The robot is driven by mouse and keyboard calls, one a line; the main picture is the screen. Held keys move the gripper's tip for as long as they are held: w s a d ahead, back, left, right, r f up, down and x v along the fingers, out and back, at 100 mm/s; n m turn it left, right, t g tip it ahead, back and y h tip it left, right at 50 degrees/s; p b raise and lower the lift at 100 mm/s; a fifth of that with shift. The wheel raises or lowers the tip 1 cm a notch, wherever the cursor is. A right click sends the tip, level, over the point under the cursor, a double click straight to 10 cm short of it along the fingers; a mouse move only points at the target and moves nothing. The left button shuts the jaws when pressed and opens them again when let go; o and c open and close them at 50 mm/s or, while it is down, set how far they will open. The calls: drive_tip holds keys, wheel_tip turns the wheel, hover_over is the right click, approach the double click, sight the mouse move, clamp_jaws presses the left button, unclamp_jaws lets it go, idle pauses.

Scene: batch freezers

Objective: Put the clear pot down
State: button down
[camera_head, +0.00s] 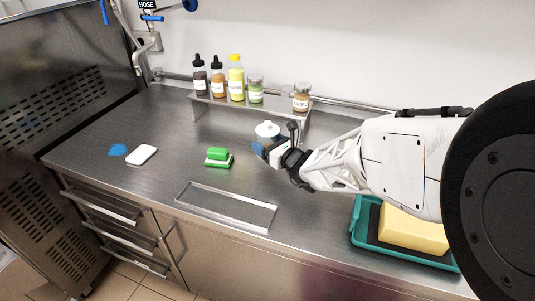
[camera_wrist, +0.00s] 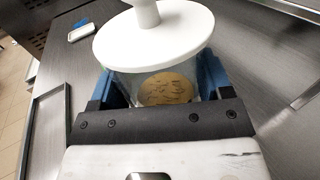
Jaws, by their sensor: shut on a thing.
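The clear pot is a see-through container with a white knobbed lid (camera_wrist: 153,38) and something tan with dark marks inside (camera_wrist: 167,88). In the head view its white lid (camera_head: 268,130) shows in front of the steel shelf, with its body mostly hidden by my gripper (camera_head: 262,150). My gripper is shut on the pot, with blue fingers (camera_wrist: 160,82) on both sides of it in the wrist view. I cannot tell whether the pot's base touches the counter.
A steel shelf (camera_head: 238,112) behind holds several bottles and jars. A teal tray (camera_head: 365,232) with a yellow block (camera_head: 412,230) is right.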

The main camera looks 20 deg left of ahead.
sight(274, 140)
drive_tip(key=shift+f, duration=2)
drive_tip(key=shift+f, duration=0.1)
drive_tip(key=shift+c, duration=0.2)
unclamp_jaws()
drive_tip(key=shift+f, duration=0.1)
drive_tip(key=shift+s+d, duration=0.25)
drive_tip(key=shift+d, duration=0.35)
drive_tip(key=v, duration=0.3)
drive_tip(key=shift+s+d, duration=0.1)
drive_tip(key=shift+d, duration=0.1)
drive_tip(key=shift+s+r, duration=0.1)
drive_tip(key=shift+r, duration=3.55)
